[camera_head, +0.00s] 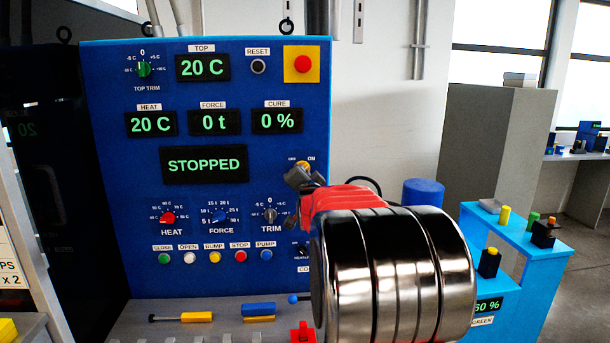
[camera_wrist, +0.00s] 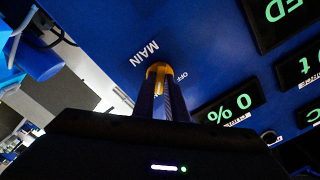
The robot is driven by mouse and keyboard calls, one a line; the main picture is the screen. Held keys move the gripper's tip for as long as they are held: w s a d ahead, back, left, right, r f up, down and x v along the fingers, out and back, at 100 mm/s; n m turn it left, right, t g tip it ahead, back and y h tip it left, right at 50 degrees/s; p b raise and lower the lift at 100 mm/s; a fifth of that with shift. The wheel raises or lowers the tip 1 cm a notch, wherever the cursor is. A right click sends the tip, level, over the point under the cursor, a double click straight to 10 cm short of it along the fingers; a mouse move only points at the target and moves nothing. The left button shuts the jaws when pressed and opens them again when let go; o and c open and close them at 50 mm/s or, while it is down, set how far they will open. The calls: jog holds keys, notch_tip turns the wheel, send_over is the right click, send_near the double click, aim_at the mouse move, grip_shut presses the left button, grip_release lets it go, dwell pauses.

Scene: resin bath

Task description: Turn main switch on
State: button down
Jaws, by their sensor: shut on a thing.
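The main switch (camera_head: 304,166) is a yellow knob on the right side of the blue control panel (camera_head: 110,85), between small OFF and ON labels. In the wrist view the yellow knob (camera_wrist: 156,70) sits between my fingertips, below the MAIN label and beside OFF. My gripper (camera_head: 298,178) is shut on it, and its dark fingers also show in the wrist view (camera_wrist: 161,92). The fingers hide part of the knob, so I cannot tell which way it points. The state display (camera_head: 204,165) reads STOPPED.
A red stop button (camera_head: 303,64) on a yellow plate is above the switch. Heat, force and trim knobs and several coloured buttons are at the lower left. My arm covers the panel's lower right. A light-blue stand (camera_head: 520,235) is at the right.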

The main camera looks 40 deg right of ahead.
jog(key=shift+s+d+r, duration=0.15)
jog(key=shift+s+d, duration=0.05)
jog(key=c, duration=2.2)
grip_release()
jog(key=o, duration=0.4)
jog(key=shift+a, duration=0.1)
jog(key=v, duration=1.3)
jog(key=shift+s+a, duration=0.25)
jog(key=shift+a, duration=0.05)
